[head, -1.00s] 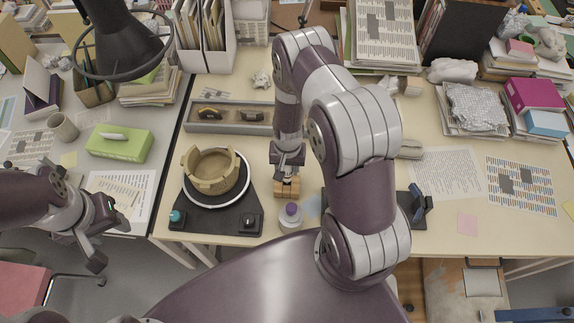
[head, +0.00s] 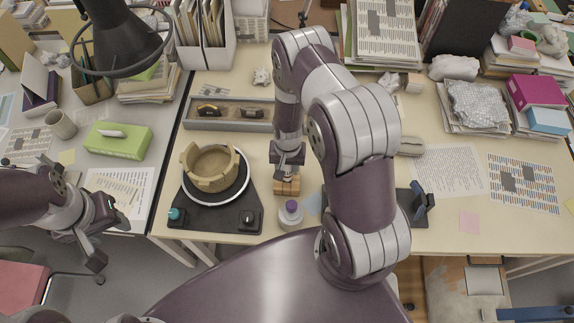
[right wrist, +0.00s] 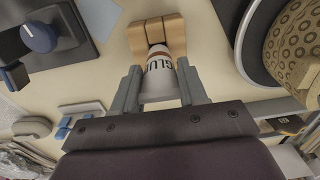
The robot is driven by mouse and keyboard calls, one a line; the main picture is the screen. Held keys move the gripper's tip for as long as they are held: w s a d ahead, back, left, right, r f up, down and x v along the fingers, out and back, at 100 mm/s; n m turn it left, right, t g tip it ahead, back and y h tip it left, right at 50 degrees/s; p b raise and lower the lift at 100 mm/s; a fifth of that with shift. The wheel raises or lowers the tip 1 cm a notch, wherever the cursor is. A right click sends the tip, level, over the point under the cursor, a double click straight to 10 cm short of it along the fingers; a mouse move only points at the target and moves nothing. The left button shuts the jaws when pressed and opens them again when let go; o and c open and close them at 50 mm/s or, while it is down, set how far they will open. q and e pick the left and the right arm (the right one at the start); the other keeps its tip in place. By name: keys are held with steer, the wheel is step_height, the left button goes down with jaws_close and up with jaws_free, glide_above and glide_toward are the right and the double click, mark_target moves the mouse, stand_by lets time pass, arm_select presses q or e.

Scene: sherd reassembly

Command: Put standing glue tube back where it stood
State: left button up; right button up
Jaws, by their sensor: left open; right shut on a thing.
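My right gripper (right wrist: 160,95) is shut on the white glue tube (right wrist: 160,82), with one finger on each side of it. The tube has dark lettering and a brown band. Its far end meets a tan wooden block (right wrist: 157,36); I cannot tell how deep it sits. In the head view the wooden block (head: 287,187) is on the table just below my right gripper (head: 287,170), and the tube is hidden there. My left gripper (head: 110,238) is open and empty, off at the left near the table edge.
A turntable (head: 240,195) bearing a partly rebuilt clay bowl (head: 211,167) stands left of the block. A purple-capped pot (head: 291,212) stands close in front. A grey tray (head: 230,125) lies behind. A dark device with a blue knob (right wrist: 40,37) is nearby.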

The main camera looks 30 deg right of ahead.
steer(key=shift+f, duration=0.25)
stand_by(0.4)
steer(key=o, duration=0.9)
step_height(320, 180, up, 13)
steer(key=shift+f+b, duration=0.15)
steer(key=shift+b, duration=0.9)
steer(key=s+a+r+n, duration=0.1)
steer(key=s+r+n, duration=0.1)
steer(key=s+r, duration=0.1)
steer(key=s+a+r+n, duration=0.2)
steer(key=s+r, duration=0.1)
steer(key=r, duration=0.2)
steer(key=s+a+r+n+t, duration=0.1)
steer(key=s+a+r+n, duration=0.1)
steer(key=s+r, duration=0.1)
steer(key=shift+a+r, duration=0.15)
steer(key=shift+r, duration=0.55)
